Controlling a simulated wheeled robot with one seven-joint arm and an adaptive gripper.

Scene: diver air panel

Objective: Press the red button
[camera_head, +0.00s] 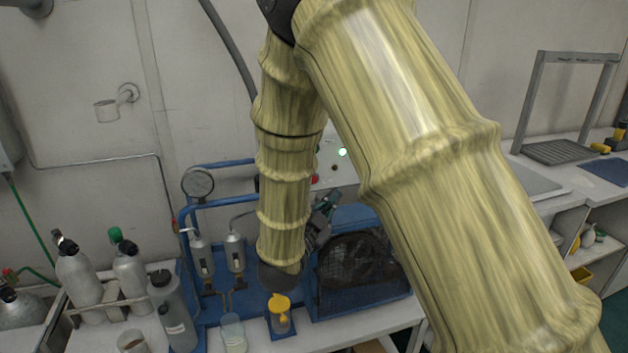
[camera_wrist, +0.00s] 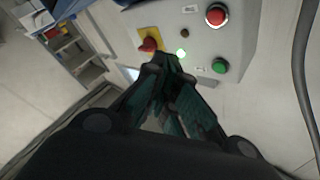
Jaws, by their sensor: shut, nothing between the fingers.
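A round red button (camera_wrist: 216,15) in a pale ring sits on the light grey control panel (camera_wrist: 235,40) at the top of the wrist view. A red knob (camera_wrist: 149,45) on a yellow plate is a second red control, to its left. My gripper (camera_wrist: 172,65) is shut and empty, its tips pointing at the panel near the lit green lamp (camera_wrist: 181,53). The red button is apart from the tips, up and to the right. In the head view my gripper (camera_head: 326,204) is partly hidden behind my arm, and a red control (camera_head: 314,179) shows at the arm's edge.
A green button (camera_wrist: 220,66) and a small dark knob (camera_wrist: 185,33) share the panel. Below it stands a blue compressor with a fan (camera_head: 355,270). A pressure gauge (camera_head: 198,183), blue pipes and grey cylinders (camera_head: 80,278) stand to the left. A dark cable (camera_wrist: 303,75) hangs at right.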

